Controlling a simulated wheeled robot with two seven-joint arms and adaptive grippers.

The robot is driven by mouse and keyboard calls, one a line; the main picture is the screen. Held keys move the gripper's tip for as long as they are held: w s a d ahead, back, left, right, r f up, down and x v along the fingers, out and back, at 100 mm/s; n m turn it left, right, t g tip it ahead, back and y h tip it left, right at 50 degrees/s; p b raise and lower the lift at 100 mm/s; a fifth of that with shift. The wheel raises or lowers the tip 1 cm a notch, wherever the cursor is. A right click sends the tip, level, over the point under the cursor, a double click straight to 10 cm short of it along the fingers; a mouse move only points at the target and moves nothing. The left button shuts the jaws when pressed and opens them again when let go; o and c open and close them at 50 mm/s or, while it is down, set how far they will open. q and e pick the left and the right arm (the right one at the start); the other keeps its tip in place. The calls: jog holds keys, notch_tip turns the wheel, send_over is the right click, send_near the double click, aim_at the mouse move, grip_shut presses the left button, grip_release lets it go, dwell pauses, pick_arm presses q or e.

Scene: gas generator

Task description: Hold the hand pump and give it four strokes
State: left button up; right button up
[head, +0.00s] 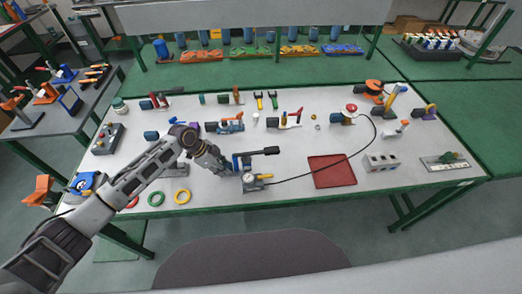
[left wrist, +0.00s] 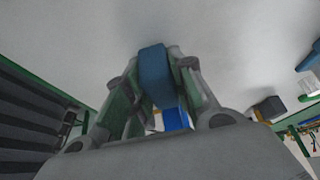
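The hand pump stands near the front middle of the table, with a blue upright body (head: 244,161), a black handle (head: 266,151) pointing right and a round gauge (head: 250,184) at its foot. A black hose runs from it to the right. My left gripper (head: 228,167) comes in from the left at the blue body. In the left wrist view, the fingers (left wrist: 157,80) lie against both sides of a blue block (left wrist: 153,70), which appears to be the pump's body. The exact contact is partly hidden. My right gripper is not in view.
A red tray (head: 332,171) lies right of the pump, under the hose. A grey socket block (head: 381,161) stands farther right. Green and yellow rings (head: 182,196) lie front left. Several tools stand in a row behind the pump.

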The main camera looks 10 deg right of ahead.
pick_arm(q)
jog(key=o, duration=0.5)
jog(key=shift+o, duration=0.2)
jog(key=v, duration=1.2)
dwell(0.4)
